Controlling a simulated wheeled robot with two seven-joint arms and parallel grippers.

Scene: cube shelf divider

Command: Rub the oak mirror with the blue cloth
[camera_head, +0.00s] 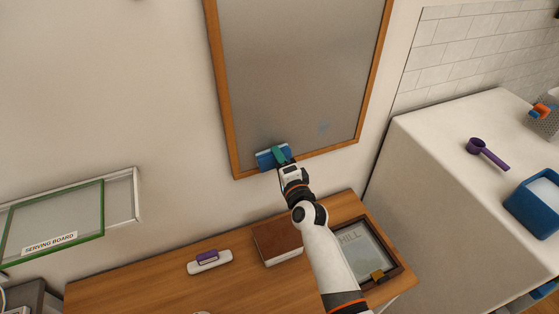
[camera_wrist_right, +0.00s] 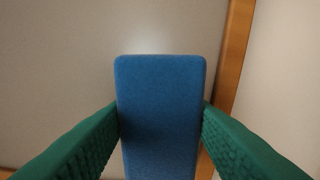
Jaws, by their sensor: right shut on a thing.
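The oak mirror (camera_head: 300,70) hangs on the wall, a grey pane in an orange-brown wooden frame. A faint bluish smudge (camera_head: 324,127) shows on its lower right part. My right gripper (camera_head: 283,156) is at the mirror's lower left, shut on the blue cloth (camera_head: 266,160), a flat pad. The cloth is in front of the pane near the bottom frame edge; I cannot tell whether it touches. In the right wrist view the green fingers hold the blue cloth (camera_wrist_right: 160,110) from both sides, with the wooden frame (camera_wrist_right: 236,50) to the right. My left gripper is not in view.
A wooden table (camera_head: 150,278) below holds a brown book (camera_head: 278,240), a purple-and-white eraser (camera_head: 209,261) and a framed picture (camera_head: 366,248). A white counter (camera_head: 440,170) at right bears a purple scoop (camera_head: 487,153) and a blue container (camera_head: 535,205). A green-framed glass panel (camera_head: 55,222) is at left.

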